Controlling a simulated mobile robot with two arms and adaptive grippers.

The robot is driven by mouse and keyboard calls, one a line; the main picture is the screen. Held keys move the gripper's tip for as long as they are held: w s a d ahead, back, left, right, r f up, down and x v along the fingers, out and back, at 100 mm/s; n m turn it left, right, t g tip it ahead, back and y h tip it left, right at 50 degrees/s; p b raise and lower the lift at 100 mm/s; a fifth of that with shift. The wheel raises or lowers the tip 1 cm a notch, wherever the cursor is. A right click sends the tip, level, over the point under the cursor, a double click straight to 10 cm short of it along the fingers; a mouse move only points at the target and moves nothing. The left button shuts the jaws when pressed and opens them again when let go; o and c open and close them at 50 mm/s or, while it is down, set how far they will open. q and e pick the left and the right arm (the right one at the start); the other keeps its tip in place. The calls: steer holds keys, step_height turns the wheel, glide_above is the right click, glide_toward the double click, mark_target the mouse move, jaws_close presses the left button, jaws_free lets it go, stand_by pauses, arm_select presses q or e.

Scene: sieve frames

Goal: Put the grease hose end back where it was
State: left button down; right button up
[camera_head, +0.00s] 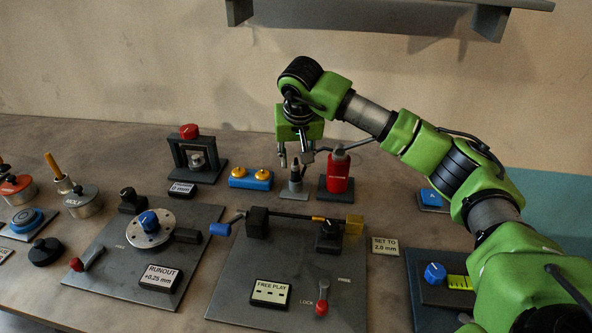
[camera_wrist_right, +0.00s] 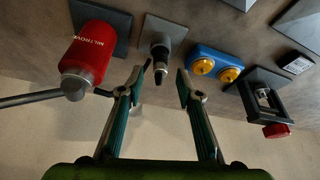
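The wrist view shows the holder (camera_wrist_right: 160,42) and the black piece (camera_wrist_right: 160,72) too. A red grease canister (camera_head: 339,176) stands just right of it, with a grey bar at its top; no hose run is clear. My right gripper (camera_head: 295,160) points down over the holder. In the wrist view its fingers (camera_wrist_right: 160,84) are apart, either side of the black tip, with gaps visible. My left gripper is out of view.
A blue block with yellow knobs (camera_head: 251,179) stands close left of the holder, and a black press frame with a red knob (camera_head: 193,153) beyond it. In front lie the free-play panel (camera_head: 232,290) and the runout panel (camera_head: 108,283). A shelf (camera_head: 400,8) hangs above.

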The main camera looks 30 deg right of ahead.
steer(key=d+v, duration=0.1)
steer(key=v, duration=0.5)
steer(key=shift+a+r+b, duration=0.2)
steer(key=shift+a+b, duration=0.1)
steer(key=shift+a, duration=0.2)
